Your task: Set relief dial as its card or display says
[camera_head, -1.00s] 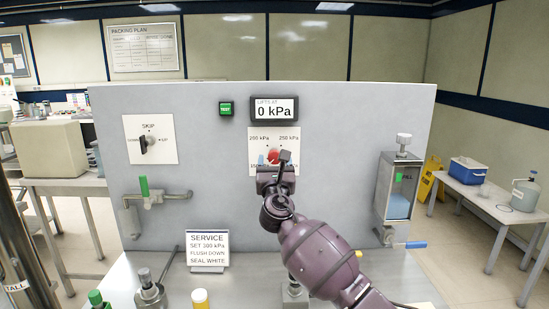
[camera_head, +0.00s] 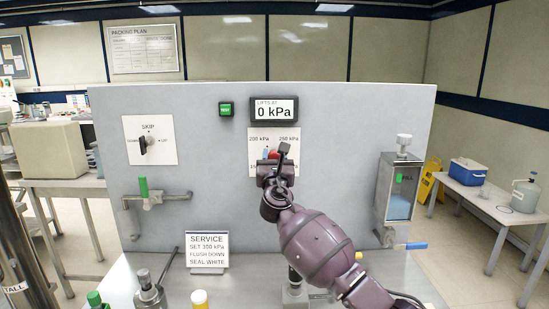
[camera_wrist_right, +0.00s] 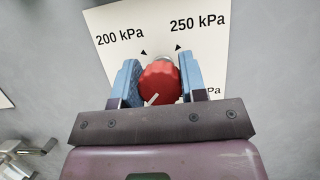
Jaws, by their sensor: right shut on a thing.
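The red relief dial (camera_wrist_right: 160,83) sits on a white plate (camera_head: 289,138) on the grey panel. In the right wrist view my right gripper (camera_wrist_right: 160,78) has its blue fingers on both sides of the dial, shut on it. The dial's white mark points to the lower left there. The plate reads 200 kPa and 250 kPa; other marks are partly hidden by my gripper. The display (camera_head: 274,109) above reads "LIFTS AT 0 kPa". The service card (camera_head: 207,250) reads "SET 300 kPa, FLUSH DOWN, SEAL WHITE". My left gripper is not in view.
A green button (camera_head: 226,109) is left of the display. A SKIP switch (camera_head: 148,144) and a green-handled valve (camera_head: 145,188) are on the panel's left. A tank with blue liquid (camera_head: 398,205) hangs at right. Several fittings stand on the bench in front.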

